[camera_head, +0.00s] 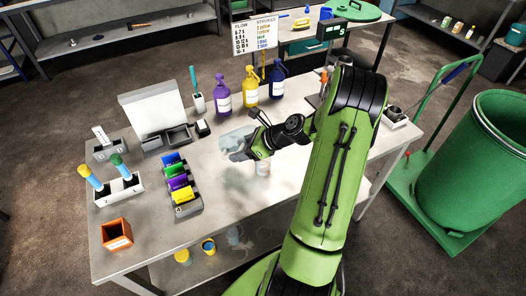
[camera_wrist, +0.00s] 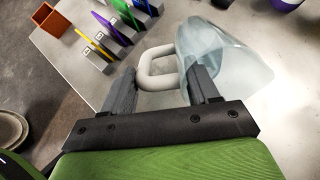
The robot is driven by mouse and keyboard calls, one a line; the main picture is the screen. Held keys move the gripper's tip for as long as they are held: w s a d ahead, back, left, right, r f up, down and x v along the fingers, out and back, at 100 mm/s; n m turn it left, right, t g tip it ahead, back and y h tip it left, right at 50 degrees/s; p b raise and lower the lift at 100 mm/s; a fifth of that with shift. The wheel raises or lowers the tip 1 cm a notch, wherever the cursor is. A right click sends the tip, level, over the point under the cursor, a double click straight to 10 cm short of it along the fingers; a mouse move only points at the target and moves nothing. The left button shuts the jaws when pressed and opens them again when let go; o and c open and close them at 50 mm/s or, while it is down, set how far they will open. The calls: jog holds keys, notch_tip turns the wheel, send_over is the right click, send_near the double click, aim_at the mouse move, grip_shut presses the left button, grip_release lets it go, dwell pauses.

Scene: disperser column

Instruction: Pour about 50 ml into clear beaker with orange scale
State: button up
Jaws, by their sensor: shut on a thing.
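A clear, pale-blue jug (camera_wrist: 225,58) with a thick white handle (camera_wrist: 162,50) is in the wrist view. My gripper (camera_wrist: 162,78) is shut on the handle, with a dark finger on each side. In the head view the jug (camera_head: 236,140) shows as a pale see-through shape beside my gripper (camera_head: 251,150), above the table. It looks tilted, but its liquid level cannot be made out. A small clear beaker with orange-red marks (camera_head: 263,168) stands on the table just right of and below my gripper, partly hidden. The beaker cannot be made out in the wrist view.
The grey table (camera_head: 225,210) is bare in front. Purple (camera_head: 222,98), yellow (camera_head: 249,88) and blue (camera_head: 276,80) bottles stand behind. Coloured bins (camera_head: 180,187), a white holder (camera_head: 119,188) and an orange box (camera_head: 117,234) are left. A flow sign (camera_head: 254,38) stands at the back.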

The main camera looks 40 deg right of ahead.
dwell(0.9)
jog(key=g+p, duration=0.1)
jog(key=p, duration=0.2)
jog(key=shift+w+a+r+h+p, duration=0.2)
jog(key=shift+h+p, duration=0.1)
jog(key=shift+h, duration=0.1)
jog(key=w+a+f+g+h+p, duration=0.3)
jog(key=w+g+p, duration=0.3)
jog(key=g, duration=0.2)
jog(key=shift+f+h+p, duration=0.25)
jog(key=shift+h+p, duration=0.05)
jog(key=shift+h, duration=0.3)
jog(key=shift+r, duration=0.1)
dwell(0.5)
